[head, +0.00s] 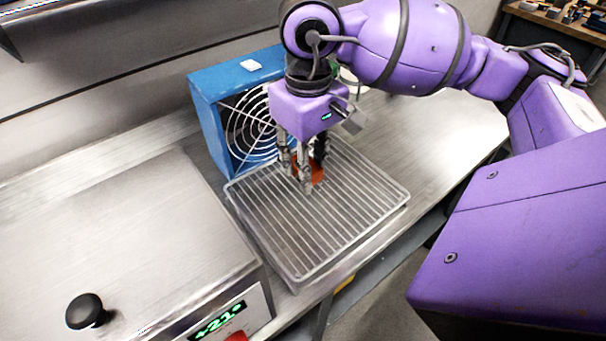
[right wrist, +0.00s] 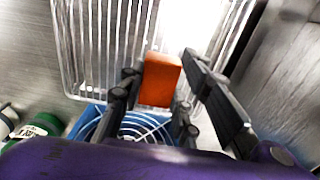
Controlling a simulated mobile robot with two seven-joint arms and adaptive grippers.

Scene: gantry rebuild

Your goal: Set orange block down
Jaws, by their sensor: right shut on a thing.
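The orange block (right wrist: 160,80) is between the fingers of my right gripper (right wrist: 160,95) in the right wrist view. In the head view, the block (head: 317,170) is partly hidden behind the fingers of my right gripper (head: 306,175). The right gripper is shut on the block and points down over a wire rack (head: 370,222). The block is at or just above the rack's bars; I cannot tell whether it touches them. The left gripper is not in view.
A blue fan box (head: 207,125) stands right behind the rack, close to the gripper. A steel unit (head: 130,230) with a black knob (head: 86,311) and a green display is at left. The steel bench's front edge runs right of the rack.

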